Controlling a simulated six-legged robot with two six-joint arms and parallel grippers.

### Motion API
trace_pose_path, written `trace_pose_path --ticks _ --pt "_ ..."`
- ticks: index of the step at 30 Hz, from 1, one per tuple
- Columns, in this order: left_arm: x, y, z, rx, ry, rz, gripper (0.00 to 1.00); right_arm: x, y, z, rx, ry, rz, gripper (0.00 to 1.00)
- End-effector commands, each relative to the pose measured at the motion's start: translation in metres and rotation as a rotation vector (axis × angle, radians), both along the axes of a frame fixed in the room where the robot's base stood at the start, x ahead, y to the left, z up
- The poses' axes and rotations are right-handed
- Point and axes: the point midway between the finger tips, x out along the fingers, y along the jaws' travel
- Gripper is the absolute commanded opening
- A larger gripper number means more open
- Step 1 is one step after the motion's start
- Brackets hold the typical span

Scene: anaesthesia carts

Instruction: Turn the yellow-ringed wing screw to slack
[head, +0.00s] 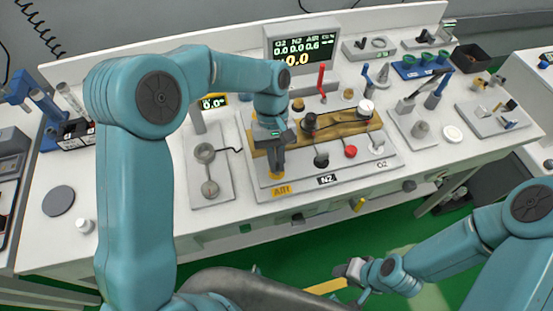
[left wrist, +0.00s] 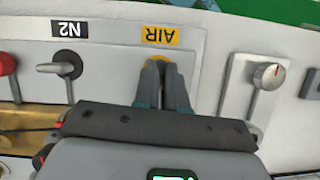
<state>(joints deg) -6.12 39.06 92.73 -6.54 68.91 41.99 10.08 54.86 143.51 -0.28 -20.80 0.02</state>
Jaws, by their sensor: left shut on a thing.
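The yellow-ringed wing screw sits at the AIR position on the grey panel (head: 300,188). In the left wrist view only part of its yellow ring (left wrist: 158,58) shows, at the fingertips; its wing is hidden between the fingers. My left gripper (head: 277,172) reaches down onto it from above and is shut on it. The fingers also show in the left wrist view (left wrist: 166,68), just below the yellow AIR label (left wrist: 160,36). My right gripper (head: 352,270) hangs low in front of the bench, away from the panel; its jaws are too small to read.
The N2 lever (left wrist: 62,68) and a red knob (head: 350,151) lie along the panel beside the screw. A brass block (head: 350,124) with several knobs and a red upright lever (head: 321,78) stands behind. A display (head: 302,52) is at the back.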

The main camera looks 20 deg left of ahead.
Motion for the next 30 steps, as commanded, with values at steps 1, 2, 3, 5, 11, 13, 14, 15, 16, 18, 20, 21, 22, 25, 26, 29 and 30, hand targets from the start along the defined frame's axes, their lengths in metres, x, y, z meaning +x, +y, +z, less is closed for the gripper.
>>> trace_pose_path --ticks 1,2,3,5,11,13,14,15,16,18,20,21,22,25,26,29,30 --pt "0.004 0.001 0.002 0.0 -0.015 0.008 0.0 0.0 0.0 0.0 0.0 0.0 0.0 0.43" --pt "0.004 0.001 0.002 -0.001 -0.015 0.009 0.0 0.0 0.0 0.0 0.0 0.0 0.0 0.43" --pt "0.004 0.001 0.002 -0.001 -0.015 0.01 0.0 0.0 0.0 0.0 0.0 0.0 0.0 0.43" --pt "0.004 0.001 0.002 -0.001 -0.015 0.011 0.0 0.0 0.0 0.0 0.0 0.0 0.0 0.43" --pt "0.004 0.001 0.002 -0.001 -0.015 0.01 0.0 0.0 0.0 0.0 0.0 0.0 0.0 0.43" --pt "0.004 0.001 0.002 -0.001 -0.015 0.01 0.17 0.0 0.0 0.0 0.0 0.0 0.0 0.43" --pt "0.004 0.001 0.002 0.0 -0.016 0.01 0.27 0.0 0.0 0.0 0.0 0.0 0.0 0.43" --pt "0.004 0.001 0.002 0.0 -0.014 0.009 0.36 0.0 0.0 0.0 0.0 0.0 0.0 0.43" --pt "0.003 0.001 0.002 0.0 -0.013 0.008 0.36 0.0 0.0 0.0 0.0 0.0 0.0 0.43" --pt "0.003 0.001 0.001 0.0 -0.01 0.007 0.36 0.0 0.0 0.0 0.0 0.0 0.0 0.43" --pt "0.002 0.001 0.001 0.0 -0.008 0.007 0.36 0.0 0.0 0.0 0.0 0.0 0.0 0.43" --pt "0.002 0.001 0.001 0.0 -0.007 0.007 0.36 0.0 0.0 0.0 0.0 0.0 0.0 0.43" --pt "0.002 0.001 0.001 0.0 -0.006 0.007 0.36 0.0 0.0 0.0 0.0 0.0 0.0 0.43" --pt "0.002 0.001 0.003 0.0 -0.006 0.007 0.36 0.0 0.0 0.0 0.0 0.0 0.0 0.43" --pt "0.003 0.001 0.005 0.0 -0.006 0.007 0.36 0.0 0.0 0.0 0.0 0.0 0.0 0.43" --pt "0.008 0.004 0.018 -0.001 -0.008 0.007 0.36 0.0 0.0 -0.001 0.0 0.0 0.0 0.43" --pt "0.011 0.006 0.025 -0.001 -0.008 0.007 0.36 0.0 0.0 -0.001 0.0 0.0 0.0 0.43"
